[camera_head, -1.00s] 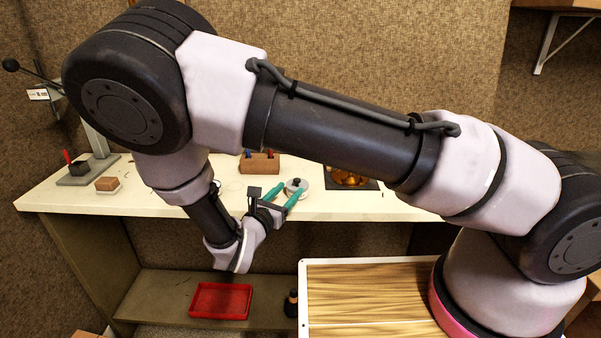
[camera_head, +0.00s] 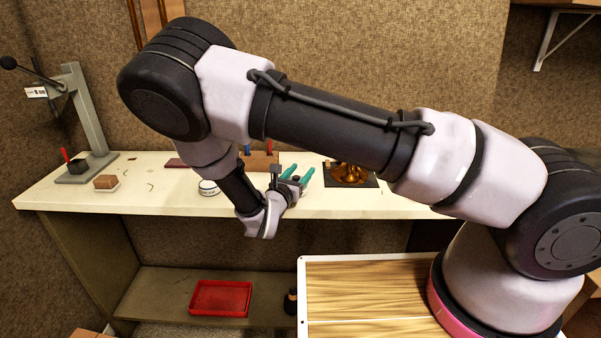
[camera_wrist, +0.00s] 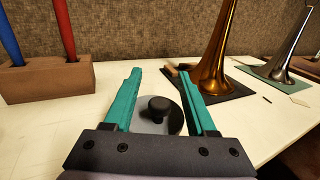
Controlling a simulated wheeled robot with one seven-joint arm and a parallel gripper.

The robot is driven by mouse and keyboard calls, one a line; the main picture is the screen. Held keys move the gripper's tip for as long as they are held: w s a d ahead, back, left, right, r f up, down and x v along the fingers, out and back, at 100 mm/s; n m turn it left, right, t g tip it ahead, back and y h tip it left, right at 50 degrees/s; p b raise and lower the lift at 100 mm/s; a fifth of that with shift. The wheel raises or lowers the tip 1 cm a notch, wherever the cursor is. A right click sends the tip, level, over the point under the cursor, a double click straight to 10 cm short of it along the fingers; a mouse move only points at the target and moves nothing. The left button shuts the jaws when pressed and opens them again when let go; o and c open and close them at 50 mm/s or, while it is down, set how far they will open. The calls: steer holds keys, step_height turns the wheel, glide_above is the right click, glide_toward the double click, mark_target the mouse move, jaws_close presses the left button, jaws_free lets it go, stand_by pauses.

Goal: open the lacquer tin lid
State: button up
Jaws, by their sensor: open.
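A round grey lid with a black knob (camera_wrist: 159,108) shows in the wrist view between my gripper's teal fingers; any tin body beneath it is hidden. My gripper (camera_wrist: 161,78) is open, with one finger on each side of the knob and no visible contact. In the head view, my gripper (camera_head: 296,172) is over the bench's middle, and the lid is not clearly seen there. A small white round tin with a dark label band (camera_head: 208,187) stands on the bench to the left of my gripper. I cannot tell which of these is the lacquer tin.
A wooden block (camera_wrist: 45,82) holds blue and red tools. A brass horn bell (camera_wrist: 215,50) stands on a dark mat to the right; a silvery bell (camera_wrist: 293,45) is farther right. A press stand (camera_head: 88,125) is at the bench's left. A red tray (camera_head: 221,298) lies below.

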jaws_close()
stand_by(1.4)
